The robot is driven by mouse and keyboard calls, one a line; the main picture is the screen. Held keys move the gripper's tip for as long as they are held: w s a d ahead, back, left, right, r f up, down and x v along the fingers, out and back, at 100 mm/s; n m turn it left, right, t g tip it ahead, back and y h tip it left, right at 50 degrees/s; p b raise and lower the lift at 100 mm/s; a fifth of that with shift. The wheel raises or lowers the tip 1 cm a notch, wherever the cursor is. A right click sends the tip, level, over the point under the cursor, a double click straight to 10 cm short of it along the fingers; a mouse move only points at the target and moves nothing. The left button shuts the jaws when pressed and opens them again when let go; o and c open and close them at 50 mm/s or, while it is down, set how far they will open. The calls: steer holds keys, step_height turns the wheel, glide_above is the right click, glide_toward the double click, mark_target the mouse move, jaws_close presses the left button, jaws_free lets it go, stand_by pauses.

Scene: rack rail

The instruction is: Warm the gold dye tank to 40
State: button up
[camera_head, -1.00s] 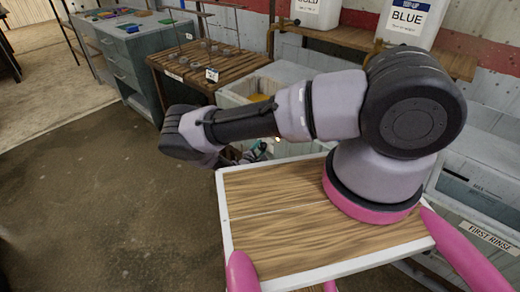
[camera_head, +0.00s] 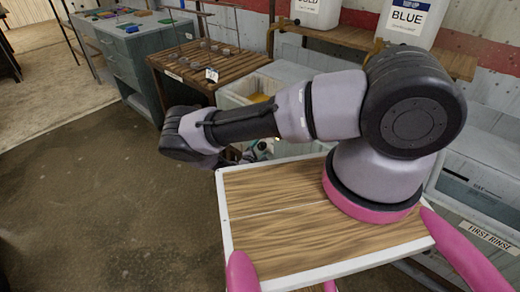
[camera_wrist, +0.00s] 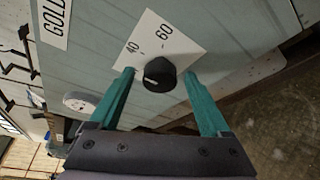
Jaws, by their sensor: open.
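A black round knob (camera_wrist: 159,75) with a white pointer line sits on a white dial plate (camera_wrist: 168,38) marked 40 and 60, on the pale grey-green front of the gold tank (camera_wrist: 95,55). A GOLD label (camera_wrist: 54,18) is at the upper left of the wrist view. My gripper (camera_wrist: 163,82) is open, with one teal finger on each side of the knob and a visible gap. The pointer's exact reading is unclear. In the head view the tank (camera_head: 236,98) with yellow liquid is partly hidden behind my arm, and the knob is hidden.
A white round gauge (camera_wrist: 80,102) is on the tank front, left of my gripper. In the head view, a slatted wooden table (camera_head: 180,70) stands at the left of the tank. A FIRST RINSE tank (camera_head: 490,236) is at the right. Open floor (camera_head: 90,200) lies at the left.

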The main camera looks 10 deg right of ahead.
steer(key=v, duration=1)
steer(key=shift+s+a, duration=0.2)
steer(key=shift+s, duration=0.1)
steer(key=shift+r, duration=0.1)
steer(key=d+r+m+g+y, duration=0.1)
steer(key=d+r+m+g, duration=0.4)
steer(key=r, duration=1.4)
steer(key=r+m+g+y, duration=0.1)
steer(key=r+m+g, duration=0.75)
steer(key=r, duration=1.15)
steer(key=s+d+r+m+t+y, duration=0.3)
steer(key=s+r, duration=0.7)
steer(key=r, duration=0.4)
steer(key=s+d+r+m+t+y, duration=0.3)
steer(key=s+r+m+t+y, duration=0.1)
steer(key=s+r, duration=0.6)
step_height(320, 180, up, 4)
steer(key=shift+s+d+f+t+y, duration=0.15)
steer(key=shift+s+d+t+y, duration=0.15)
steer(key=shift+y, duration=0.6)
